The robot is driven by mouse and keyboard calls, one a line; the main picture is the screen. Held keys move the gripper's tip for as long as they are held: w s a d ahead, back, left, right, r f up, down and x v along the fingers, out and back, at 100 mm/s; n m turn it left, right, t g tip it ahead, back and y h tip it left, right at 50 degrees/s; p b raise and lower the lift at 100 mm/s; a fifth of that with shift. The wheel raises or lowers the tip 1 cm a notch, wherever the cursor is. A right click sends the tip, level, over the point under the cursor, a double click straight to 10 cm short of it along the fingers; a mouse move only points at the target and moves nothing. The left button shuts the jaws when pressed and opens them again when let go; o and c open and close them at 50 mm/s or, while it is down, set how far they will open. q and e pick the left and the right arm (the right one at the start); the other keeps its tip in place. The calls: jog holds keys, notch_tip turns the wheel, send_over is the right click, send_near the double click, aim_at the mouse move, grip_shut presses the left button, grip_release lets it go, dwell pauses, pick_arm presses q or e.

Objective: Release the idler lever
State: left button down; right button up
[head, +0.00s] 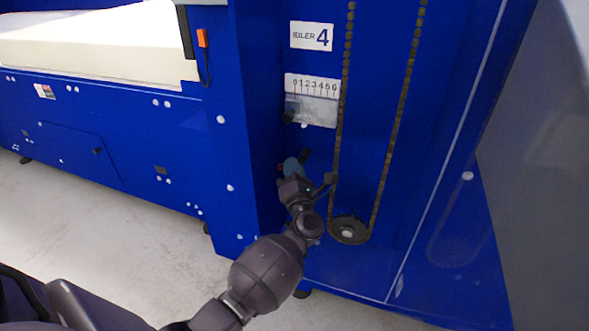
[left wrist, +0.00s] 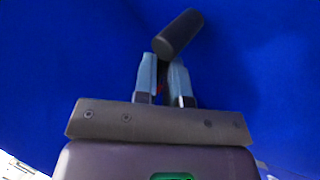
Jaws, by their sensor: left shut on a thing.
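The idler lever shows in the left wrist view as a black cylindrical grip (left wrist: 178,35) against the blue panel, lying at a slant across the fingertips. My left gripper (head: 294,165) is in front of the blue machine panel, below the scale and left of the chain. Its blue-grey fingers also show in the left wrist view (left wrist: 162,64), shut on the lever. In the head view the gripper and wrist hide most of the lever. My right gripper is in neither view.
A chain (head: 404,100) runs down around a dark sprocket (head: 348,230) close right of my wrist. White foam (head: 90,45) lies on the machine at left.

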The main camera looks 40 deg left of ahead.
pick_arm(q)
jog(key=shift+a+r+m+t+h, duration=0.1)
jog(key=shift+m+t+h, duration=0.15)
jog(key=shift+m+t, duration=0.55)
jog(key=shift+r+m+t+h, duration=0.2)
jog(key=shift+m+t, duration=0.35)
jog(key=shift+m, duration=0.6)
jog(key=shift+a+r+m+t+h, duration=0.1)
jog(key=shift+m+t+h, duration=0.15)
jog(key=shift+m+t, duration=0.55)
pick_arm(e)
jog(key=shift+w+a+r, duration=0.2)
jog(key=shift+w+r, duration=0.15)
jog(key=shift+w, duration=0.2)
pick_arm(q)
jog(key=shift+m, duration=0.35)
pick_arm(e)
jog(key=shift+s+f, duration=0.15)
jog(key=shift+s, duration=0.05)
pick_arm(q)
jog(key=c, duration=1.2)
grip_release()
jog(key=shift+d, duration=0.15)
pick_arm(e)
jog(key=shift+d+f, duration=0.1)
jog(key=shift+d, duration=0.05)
